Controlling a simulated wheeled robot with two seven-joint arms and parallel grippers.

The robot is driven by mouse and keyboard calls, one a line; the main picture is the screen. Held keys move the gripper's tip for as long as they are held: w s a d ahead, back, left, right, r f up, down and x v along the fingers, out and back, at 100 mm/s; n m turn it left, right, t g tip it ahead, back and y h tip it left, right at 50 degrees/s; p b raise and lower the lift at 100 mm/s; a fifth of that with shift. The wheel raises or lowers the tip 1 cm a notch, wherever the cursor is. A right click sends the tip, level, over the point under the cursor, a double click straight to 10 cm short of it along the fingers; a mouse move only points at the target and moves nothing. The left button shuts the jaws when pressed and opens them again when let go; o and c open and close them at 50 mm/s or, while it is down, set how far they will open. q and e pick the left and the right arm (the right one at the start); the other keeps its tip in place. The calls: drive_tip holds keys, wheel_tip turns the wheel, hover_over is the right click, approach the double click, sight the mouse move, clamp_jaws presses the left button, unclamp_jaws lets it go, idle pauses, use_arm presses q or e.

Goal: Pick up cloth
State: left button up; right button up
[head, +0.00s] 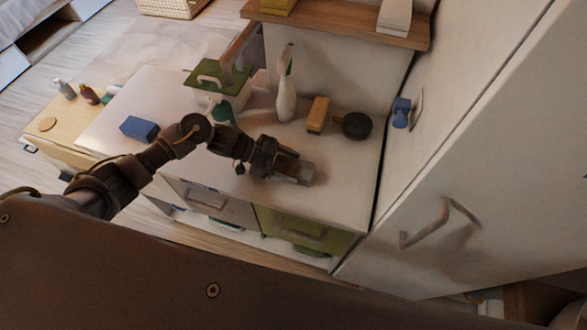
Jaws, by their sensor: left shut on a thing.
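My left gripper (300,172) is low over the right front part of the white counter (345,186), above the green drawer. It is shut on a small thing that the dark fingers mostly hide. I cannot tell its shape or colour, or whether it is the cloth. No cloth shows clearly elsewhere on the counter. My right gripper is not in view.
A blue block (139,128) and a green-lidded box (218,76) are further left. A tall white cabinet door (465,160) bounds the right.

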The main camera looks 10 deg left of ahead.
sight(287, 168)
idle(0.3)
use_arm(q)
drive_tip(key=shift+r, duration=0.2)
drive_tip(key=shift+c, duration=1.1)
drive_tip(key=shift+r+b, duration=0.3)
drive_tip(key=shift+b, duration=0.05)
drive_tip(key=r, duration=0.1)
drive_tip(key=r+b, duration=0.1)
drive_tip(key=shift+s+a+r, duration=0.2)
drive_tip(key=shift+s+r, duration=0.15)
drive_tip(key=shift+r, duration=0.05)
drive_tip(key=s+a+r+b, duration=0.2)
drive_tip(key=s+a+r, duration=0.3)
drive_tip(key=s+r, duration=0.4)
drive_tip(key=s, duration=0.3)
drive_tip(key=w+a+n+t, duration=0.1)
drive_tip(key=w, duration=0.2)
drive_tip(key=w+a+r+n+t+y, duration=0.1)
drive_tip(key=w+a+n+t, duration=0.1)
drive_tip(key=w, duration=0.1)
drive_tip(key=w+a+n+t, duration=0.1)
drive_tip(key=w+n+t, duration=0.1)
drive_tip(key=w, duration=0.1)
drive_tip(key=shift+w+a+r+y+b, duration=0.1)
drive_tip(key=shift+a+r+y+b, duration=0.15)
drive_tip(key=shift+r+y+b, duration=0.15)
drive_tip(key=shift+c, duration=0.2)
drive_tip(key=shift+w+a+r+n+t, duration=0.1)
drive_tip(key=shift+w+a+n+t, duration=0.1)
drive_tip(key=shift+w+n+t, duration=0.1)
